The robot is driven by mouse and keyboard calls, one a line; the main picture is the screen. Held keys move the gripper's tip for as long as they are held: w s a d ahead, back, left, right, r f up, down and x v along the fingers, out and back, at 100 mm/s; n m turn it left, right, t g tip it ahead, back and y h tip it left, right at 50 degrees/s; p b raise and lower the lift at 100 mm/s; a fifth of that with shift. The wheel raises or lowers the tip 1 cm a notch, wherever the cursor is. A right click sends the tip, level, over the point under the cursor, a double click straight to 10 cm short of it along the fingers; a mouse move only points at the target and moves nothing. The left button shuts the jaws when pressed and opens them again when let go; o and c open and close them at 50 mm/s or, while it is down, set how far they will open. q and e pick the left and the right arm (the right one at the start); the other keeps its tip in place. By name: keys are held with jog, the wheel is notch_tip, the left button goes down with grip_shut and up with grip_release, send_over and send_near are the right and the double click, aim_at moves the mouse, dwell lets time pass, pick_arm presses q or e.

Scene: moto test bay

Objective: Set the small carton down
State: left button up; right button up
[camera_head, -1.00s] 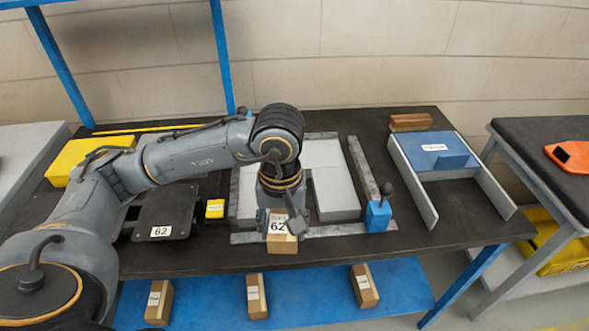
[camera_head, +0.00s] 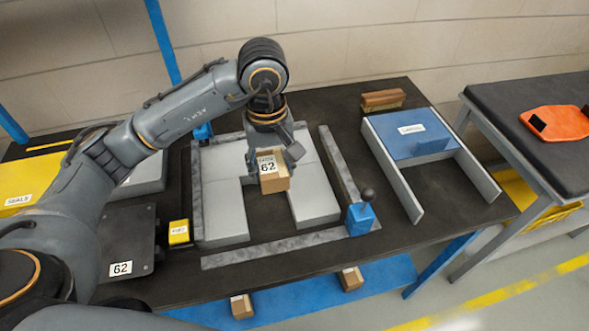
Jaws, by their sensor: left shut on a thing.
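The small carton (camera_head: 275,184) is brown with a white label reading 62. It hangs in my left gripper (camera_head: 268,154), which is shut on it, its fingers partly hidden behind the label. The carton is in front of a gap between light grey blocks (camera_head: 314,205) inside a grey-railed frame (camera_head: 285,246) on the dark table. I cannot tell whether its underside touches anything. My right gripper is not in view.
A blue block with a black knob (camera_head: 360,218) stands at the frame's right corner. A blue-backed tray (camera_head: 407,136) and a brush (camera_head: 382,100) lie to the right. A dark plate labelled 62 (camera_head: 125,245) and a small yellow box (camera_head: 179,232) are on the left. Cartons (camera_head: 350,279) sit on the lower shelf.

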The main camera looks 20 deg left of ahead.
pick_arm(q)
jog(key=w+d+f+p, duration=0.2)
jog(key=w+d, duration=0.1)
jog(key=w, duration=0.1)
send_over(304, 187)
jog(key=f, duration=0.2)
jog(key=s+f, duration=0.1)
jog(key=f, duration=0.1)
jog(key=shift+a+f+p, duration=0.1)
jog(key=shift+a+p, duration=0.2)
jog(key=shift+p, duration=0.05)
jog(key=shift+w+d+f, duration=0.25)
jog(key=shift+w+f, duration=0.1)
jog(key=shift+f, duration=0.15)
notch_tip(304, 187, down, 3)
jog(key=shift+w+d+p, duration=0.1)
jog(key=shift+w+p, duration=0.05)
jog(key=shift+p, duration=0.95)
jog(key=shift+f, duration=0.2)
jog(key=shift+f+b, duration=0.25)
jog(key=shift+b, duration=0.05)
jog(key=o, duration=1.2)
jog(key=shift+o, duration=0.2)
jog(key=shift+r, duration=0.1)
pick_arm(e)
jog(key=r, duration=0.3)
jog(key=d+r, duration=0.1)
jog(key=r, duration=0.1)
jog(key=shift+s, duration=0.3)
